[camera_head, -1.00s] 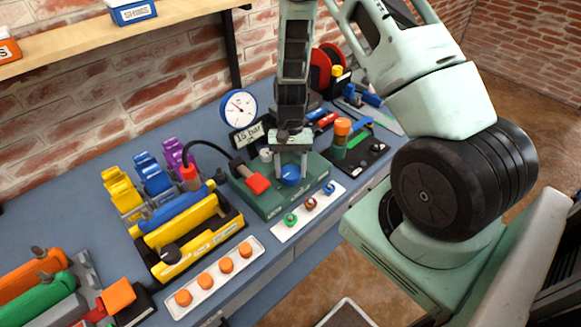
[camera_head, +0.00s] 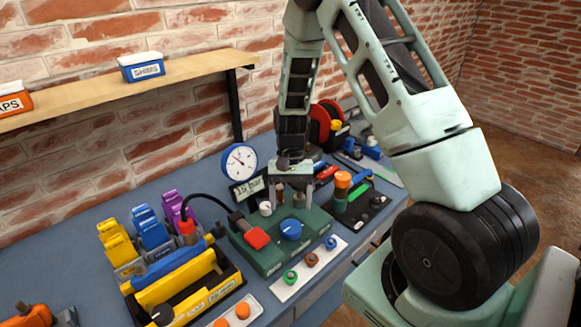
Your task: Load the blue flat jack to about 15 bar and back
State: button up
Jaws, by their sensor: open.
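My gripper (camera_head: 291,194) is open and points down above the green pump block (camera_head: 270,256). Its fingers are behind and above the blue knob (camera_head: 291,229) on that block, apart from it. A red block or handle (camera_head: 257,238) and a small white knob (camera_head: 265,208) also sit on the green block. A black hose runs from there to a red-capped fitting (camera_head: 187,226) by the blue bar (camera_head: 173,263). A round gauge (camera_head: 239,162) stands behind, above a "15 bar" sign (camera_head: 248,190). The needle's reading is too small to tell. I cannot tell which part is the flat jack.
Yellow (camera_head: 116,243), blue and purple clamp-like pieces stand at the left. An orange-topped cylinder (camera_head: 342,184) stands at the right. A wooden shelf (camera_head: 190,76) juts out above.

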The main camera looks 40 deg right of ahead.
jog(key=b+v, duration=0.1)
jog(key=v, duration=1)
jog(key=shift+d+r, duration=0.1)
dwell(0.8)
